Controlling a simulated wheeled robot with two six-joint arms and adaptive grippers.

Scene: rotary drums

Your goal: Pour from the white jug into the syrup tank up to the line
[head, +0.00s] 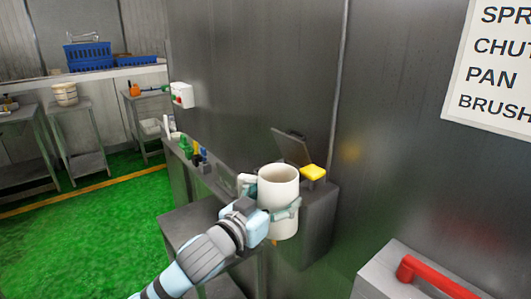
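The white jug (279,192) stands out near the middle of the head view, roughly upright, with its open mouth facing up. My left gripper (268,205) has its fingers around the jug's side and appears shut on it. A grey metal box with a raised dark lid (292,147) is behind the jug and is likely the syrup tank (319,215). The jug hides much of it, and I see neither its line nor any contents. A yellow block (313,172) sits on its top at the right. My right gripper is not in view.
A grey ledge (205,178) with small green, yellow and blue items runs left of the jug. A metal wall rises behind. A grey box with a red handle (430,278) is at lower right. Green floor (80,245) is open at left; tables stand farther back.

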